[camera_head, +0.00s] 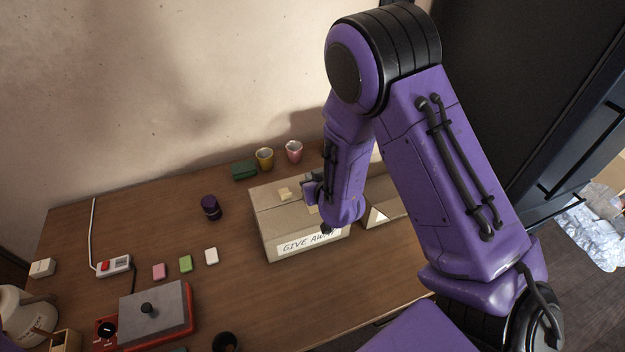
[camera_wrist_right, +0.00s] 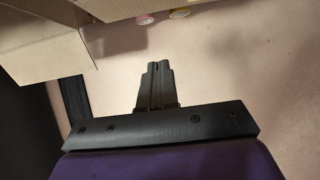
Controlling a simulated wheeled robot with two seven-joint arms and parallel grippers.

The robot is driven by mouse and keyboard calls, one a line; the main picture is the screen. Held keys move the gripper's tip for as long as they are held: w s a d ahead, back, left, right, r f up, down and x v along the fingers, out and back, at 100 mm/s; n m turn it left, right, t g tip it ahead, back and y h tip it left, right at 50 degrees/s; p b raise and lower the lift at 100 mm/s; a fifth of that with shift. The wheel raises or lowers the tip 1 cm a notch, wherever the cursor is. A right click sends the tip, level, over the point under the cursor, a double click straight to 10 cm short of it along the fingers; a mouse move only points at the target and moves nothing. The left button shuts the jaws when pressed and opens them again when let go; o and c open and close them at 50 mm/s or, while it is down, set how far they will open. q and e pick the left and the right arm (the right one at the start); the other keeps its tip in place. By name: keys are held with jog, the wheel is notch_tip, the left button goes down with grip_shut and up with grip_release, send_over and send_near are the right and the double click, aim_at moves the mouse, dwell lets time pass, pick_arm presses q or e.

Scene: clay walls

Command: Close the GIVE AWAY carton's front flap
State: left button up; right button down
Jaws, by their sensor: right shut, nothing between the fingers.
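The GIVE AWAY carton (camera_head: 268,228) stands on the table, its lettered label (camera_head: 300,243) on the side facing me. Its top looks mostly covered by cardboard, with a small pale patch on it. My right arm hides the carton's right part, so I cannot tell how the front flap lies. My right gripper (camera_head: 309,190) is over the carton's top, partly hidden by its own wrist; I cannot tell whether it touches. In the right wrist view its fingers (camera_wrist_right: 157,70) are together and empty, with cardboard at the upper left. My left gripper is not in view.
A second carton (camera_head: 385,211) stands close on the right, behind my arm. Table front of the label is clear.

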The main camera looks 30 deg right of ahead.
jog(key=w+r+p+v, duration=0.1)
jog(key=p+v, duration=0.3)
jog(key=v, duration=0.5)
jog(key=shift+r, duration=0.35)
jog(key=shift+d, duration=0.1)
